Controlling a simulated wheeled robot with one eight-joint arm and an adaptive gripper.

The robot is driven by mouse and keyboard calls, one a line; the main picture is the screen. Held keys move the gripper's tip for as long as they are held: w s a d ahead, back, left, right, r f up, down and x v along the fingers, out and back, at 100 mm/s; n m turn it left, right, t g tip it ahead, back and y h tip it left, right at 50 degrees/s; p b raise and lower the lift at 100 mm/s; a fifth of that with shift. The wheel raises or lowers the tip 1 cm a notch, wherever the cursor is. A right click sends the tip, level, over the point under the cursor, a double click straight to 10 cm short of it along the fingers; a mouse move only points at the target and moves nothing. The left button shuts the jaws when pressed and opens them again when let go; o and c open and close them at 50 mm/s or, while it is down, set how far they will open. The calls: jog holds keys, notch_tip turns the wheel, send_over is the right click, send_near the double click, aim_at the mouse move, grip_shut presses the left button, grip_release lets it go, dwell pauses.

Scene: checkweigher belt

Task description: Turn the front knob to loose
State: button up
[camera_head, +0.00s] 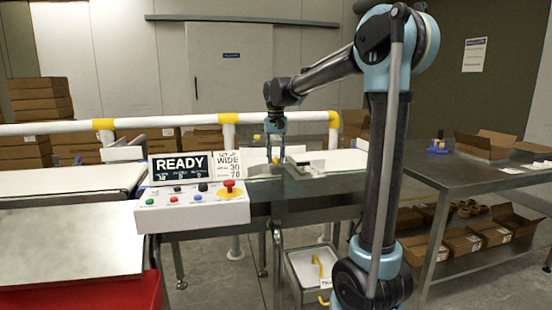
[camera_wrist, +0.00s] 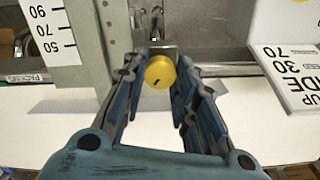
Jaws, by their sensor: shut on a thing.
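A round yellow knob (camera_wrist: 160,71) with a short dark mark on its face shows in the wrist view, on a grey metal mount. No loose or tight label is legible by the knob.
A control box (camera_head: 192,206) with buttons, a red stop button and a READY display (camera_head: 180,166) stands in front. A SETUP WIDE 30 70 sign (camera_wrist: 290,75) is right of the knob. An upright scale (camera_wrist: 62,35) stands left. A white-and-yellow rail (camera_head: 170,122) runs behind.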

jog(key=n, duration=0.7)
jog(key=shift+w, duration=0.1)
jog(key=n, duration=0.6)
jog(key=shift+n, duration=0.4)
jog(key=o, duration=1.1)
notch_tip(320, 180, up, 12)
jog(key=shift+d, duration=0.1)
